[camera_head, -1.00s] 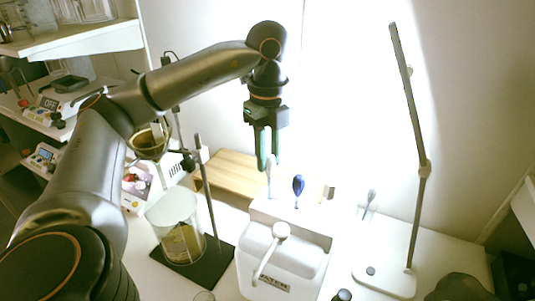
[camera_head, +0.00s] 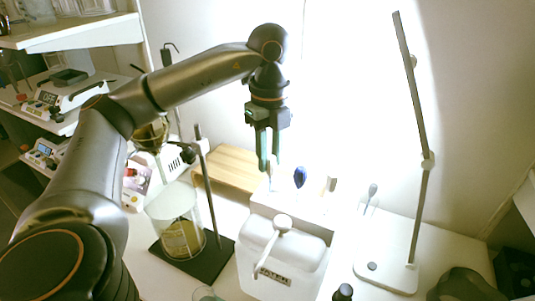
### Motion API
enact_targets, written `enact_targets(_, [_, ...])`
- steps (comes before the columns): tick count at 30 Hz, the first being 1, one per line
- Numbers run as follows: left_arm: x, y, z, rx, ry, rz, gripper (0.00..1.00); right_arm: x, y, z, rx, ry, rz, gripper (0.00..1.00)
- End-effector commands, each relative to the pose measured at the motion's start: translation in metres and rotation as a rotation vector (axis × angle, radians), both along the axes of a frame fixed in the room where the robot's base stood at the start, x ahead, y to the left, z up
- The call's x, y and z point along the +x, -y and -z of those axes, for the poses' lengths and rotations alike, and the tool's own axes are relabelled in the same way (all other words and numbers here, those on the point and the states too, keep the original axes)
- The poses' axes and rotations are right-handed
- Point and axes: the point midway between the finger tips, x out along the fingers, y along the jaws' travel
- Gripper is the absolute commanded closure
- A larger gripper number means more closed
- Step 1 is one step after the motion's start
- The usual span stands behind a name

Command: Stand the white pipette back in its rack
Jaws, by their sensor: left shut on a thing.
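My left gripper (camera_head: 268,160) points straight down above the left end of the pale rack (camera_head: 318,215). It is shut on the white pipette (camera_head: 273,182), a thin pale shape that shows just below the fingertips. The pipette looks upright, and its lower end is hard to make out against the bright rack. I cannot tell whether it touches the rack. A blue-topped pipette (camera_head: 299,177) and a pale tan-topped piece (camera_head: 331,183) stand along the rack to the right. My right gripper is not in view.
A white container marked with letters (camera_head: 285,262), with a pale knob, stands before the rack. A glass beaker (camera_head: 174,222) and stand (camera_head: 207,190) are left. A lamp (camera_head: 420,200) is right. A wooden box (camera_head: 228,168) stands behind.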

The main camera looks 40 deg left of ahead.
Motion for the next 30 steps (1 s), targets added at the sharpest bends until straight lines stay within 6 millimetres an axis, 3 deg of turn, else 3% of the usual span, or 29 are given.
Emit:
enact_targets(1, [0.000,0.000,0.002,0.000,0.001,0.000,0.85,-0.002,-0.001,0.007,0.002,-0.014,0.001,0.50])
enact_targets(6, [0.000,0.000,0.002,0.000,0.001,0.000,0.85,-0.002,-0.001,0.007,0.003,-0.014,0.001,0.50])
enact_targets(7, [0.000,0.000,0.002,0.000,0.001,0.000,0.69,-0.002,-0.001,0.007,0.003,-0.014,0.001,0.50])
enact_targets(15, [0.000,0.000,0.002,0.000,0.001,0.000,0.38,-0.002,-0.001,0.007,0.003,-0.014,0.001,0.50])
enact_targets(30, [0.000,0.000,-0.009,0.000,0.000,0.000,0.37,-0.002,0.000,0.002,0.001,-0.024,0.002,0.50])
